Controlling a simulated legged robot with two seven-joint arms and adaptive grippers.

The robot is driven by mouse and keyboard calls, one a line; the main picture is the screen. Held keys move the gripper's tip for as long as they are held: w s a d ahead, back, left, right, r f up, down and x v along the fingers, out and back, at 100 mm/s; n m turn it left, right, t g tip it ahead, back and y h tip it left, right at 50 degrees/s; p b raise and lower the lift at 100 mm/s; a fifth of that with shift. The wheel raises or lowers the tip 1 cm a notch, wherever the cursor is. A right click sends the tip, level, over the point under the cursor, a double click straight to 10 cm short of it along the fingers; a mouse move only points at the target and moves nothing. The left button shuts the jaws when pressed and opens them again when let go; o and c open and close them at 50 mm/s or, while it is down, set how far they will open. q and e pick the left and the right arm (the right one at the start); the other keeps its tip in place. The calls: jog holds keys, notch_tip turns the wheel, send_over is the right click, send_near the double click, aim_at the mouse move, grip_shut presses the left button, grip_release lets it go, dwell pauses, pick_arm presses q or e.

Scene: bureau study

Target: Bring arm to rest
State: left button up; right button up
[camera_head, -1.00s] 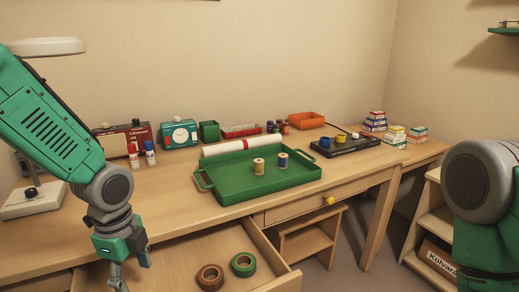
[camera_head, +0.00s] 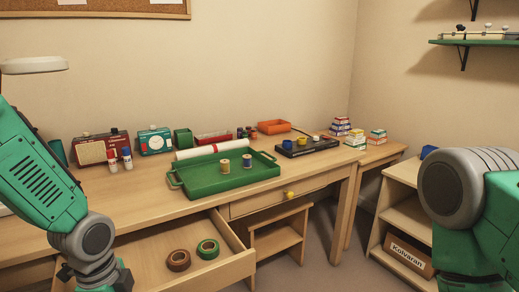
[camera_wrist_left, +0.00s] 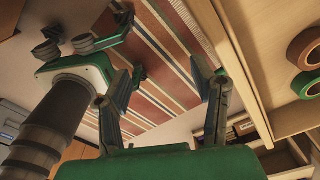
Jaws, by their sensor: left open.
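My left arm comes in at the left of the head view, with its grey wrist joint at the lower left. Its gripper is cut off by the bottom edge there. In the left wrist view my left gripper (camera_wrist_left: 163,85) shows two fingers spread apart with nothing between them, above a striped rug (camera_wrist_left: 165,50). The open drawer (camera_head: 160,246) is to the right of this arm. My right arm shows at the right edge of the head view, but its gripper is not visible.
Brown tape (camera_head: 178,261) and green tape (camera_head: 208,249) lie in the drawer. A green tray (camera_head: 215,187) with two spools stands on the desk (camera_head: 120,205). A wooden shelf unit (camera_head: 398,215) stands near my right arm. Floor shows between desk and shelf.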

pick_arm(q)
jog(key=s+f+n+p, duration=0.1)
jog(key=s+f+n, duration=0.6)
jog(key=s, duration=0.3)
jog(key=s+a+f+n+p, duration=0.1)
jog(key=s+f+n+p, duration=0.1)
jog(key=s+f+n, duration=0.5)
jog(key=s+n, duration=0.2)
jog(key=s, duration=0.1)
jog(key=shift+s+a+f+n+t+y, duration=0.25)
jog(key=shift+s+f+n+t+y, duration=0.05)
jog(key=shift+s+f, duration=0.1)
jog(key=shift+w, duration=0.15)
